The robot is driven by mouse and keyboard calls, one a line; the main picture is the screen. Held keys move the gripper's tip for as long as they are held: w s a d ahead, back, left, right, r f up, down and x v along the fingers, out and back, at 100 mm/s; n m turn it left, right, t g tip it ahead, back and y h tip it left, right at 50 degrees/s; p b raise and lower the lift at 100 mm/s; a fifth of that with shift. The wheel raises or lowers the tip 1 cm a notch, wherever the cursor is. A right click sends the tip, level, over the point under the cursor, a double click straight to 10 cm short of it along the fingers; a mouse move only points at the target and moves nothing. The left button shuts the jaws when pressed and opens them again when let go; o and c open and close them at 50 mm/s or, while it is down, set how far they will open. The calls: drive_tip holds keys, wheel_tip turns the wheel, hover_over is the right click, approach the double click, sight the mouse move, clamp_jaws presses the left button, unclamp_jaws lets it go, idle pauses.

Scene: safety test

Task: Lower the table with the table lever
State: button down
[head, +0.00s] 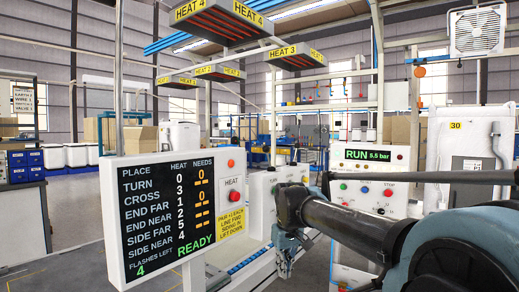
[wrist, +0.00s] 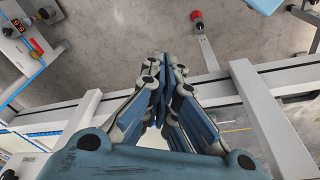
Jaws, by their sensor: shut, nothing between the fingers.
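My gripper (head: 286,262) hangs fingers down in front of the white-framed machine in the head view. In the wrist view its blue-grey fingers (wrist: 165,65) are shut together with nothing between them. A red knob (wrist: 196,16) on a flat grey bar (wrist: 208,52) shows at the top of the wrist view, beyond the fingertips and apart from them. It looks like a lever, but I cannot tell whether it is the table lever. A white rail (head: 250,268) with a blue edge runs below and left of my gripper; I cannot make out the table clearly.
A status panel (head: 150,215) stands at the left, reading READY with 4 flashes left. A yellow sign (head: 231,219) is beside it. A RUN panel (head: 375,155) reads 5.5 bar. Grey rails cross beneath my gripper in the wrist view; bare floor (wrist: 120,25) lies beyond.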

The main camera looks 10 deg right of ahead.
drive_tip(key=w+a+r+n, duration=0.2)
drive_tip(key=w+r+n, duration=0.5)
drive_tip(key=r, duration=0.8)
drive_tip(key=w+a+r+n+g, duration=0.1)
drive_tip(key=w+a+r+n, duration=0.1)
drive_tip(key=w+r+n, duration=0.5)
drive_tip(key=w+a+r+n+g+y, duration=0.1)
drive_tip(key=w+a+r+n, duration=0.1)
drive_tip(key=w+r+n, duration=0.6)
drive_tip(key=shift+w+r, duration=1.75)
drive_tip(key=shift+r, duration=2)
drive_tip(key=shift+w+r, duration=1.75)
drive_tip(key=shift+r, duration=2)
drive_tip(key=shift+f, duration=0.15)
hover_over(268, 157)
drive_tip(key=s+a, duration=0.3)
drive_tip(key=a, duration=0.1)
wheel_tip(268, 157, down, 9)
drive_tip(key=shift+a, duration=0.2)
